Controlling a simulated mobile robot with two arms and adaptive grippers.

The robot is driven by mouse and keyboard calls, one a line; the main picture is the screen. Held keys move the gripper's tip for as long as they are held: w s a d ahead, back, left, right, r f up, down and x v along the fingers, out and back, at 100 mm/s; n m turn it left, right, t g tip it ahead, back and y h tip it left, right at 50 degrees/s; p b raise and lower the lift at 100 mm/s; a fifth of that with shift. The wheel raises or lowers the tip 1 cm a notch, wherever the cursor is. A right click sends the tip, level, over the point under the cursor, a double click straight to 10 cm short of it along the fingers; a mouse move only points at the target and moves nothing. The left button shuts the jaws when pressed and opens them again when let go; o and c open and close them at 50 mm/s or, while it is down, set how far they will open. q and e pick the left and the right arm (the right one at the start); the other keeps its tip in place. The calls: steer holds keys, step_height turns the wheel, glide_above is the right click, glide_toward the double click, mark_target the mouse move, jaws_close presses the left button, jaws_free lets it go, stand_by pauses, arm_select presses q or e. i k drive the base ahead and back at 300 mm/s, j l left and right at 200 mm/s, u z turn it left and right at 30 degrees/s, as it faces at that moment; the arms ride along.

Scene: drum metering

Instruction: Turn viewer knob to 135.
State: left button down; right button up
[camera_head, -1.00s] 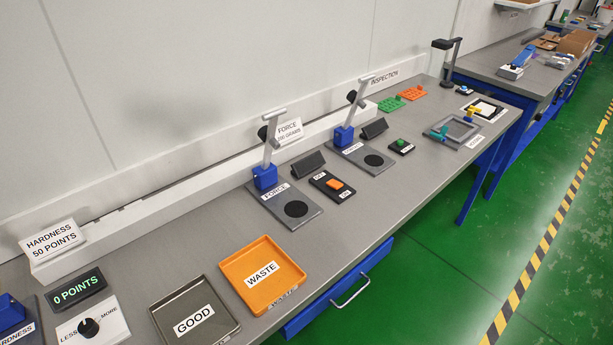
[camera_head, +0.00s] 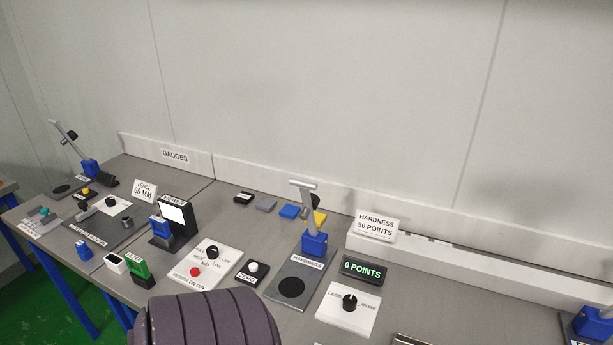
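A white panel labelled as a viewer on-off panel (camera_head: 184,277) lies on the bench left of centre. It carries a black knob (camera_head: 212,252) with small words around it, too small to read fully, and a red button (camera_head: 195,272). The knob's pointer angle is too small to tell. Behind the panel to the left stands a black viewer (camera_head: 186,208) with a bright white screen and a blue part. Neither gripper is in view. A dark ribbed rounded part, seemingly of my own body, fills the bottom edge in front of the panel.
Right of the panel is a white button on a black zero box (camera_head: 252,268), then the hardness gauge (camera_head: 314,243) and a less-more knob panel (camera_head: 347,308). A green block (camera_head: 138,270) stands to the left. Several small blocks lie behind. The wall borders the bench.

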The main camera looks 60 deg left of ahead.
mark_target(212, 251)
steer(key=u, duration=2.7)
steer(key=k+j+u, duration=0.1)
steer(key=j+u, duration=0.15)
steer(key=u, duration=0.2)
steer(key=k+j+u, duration=0.1)
steer(key=j+u, duration=0.15)
steer(key=u, duration=0.15)
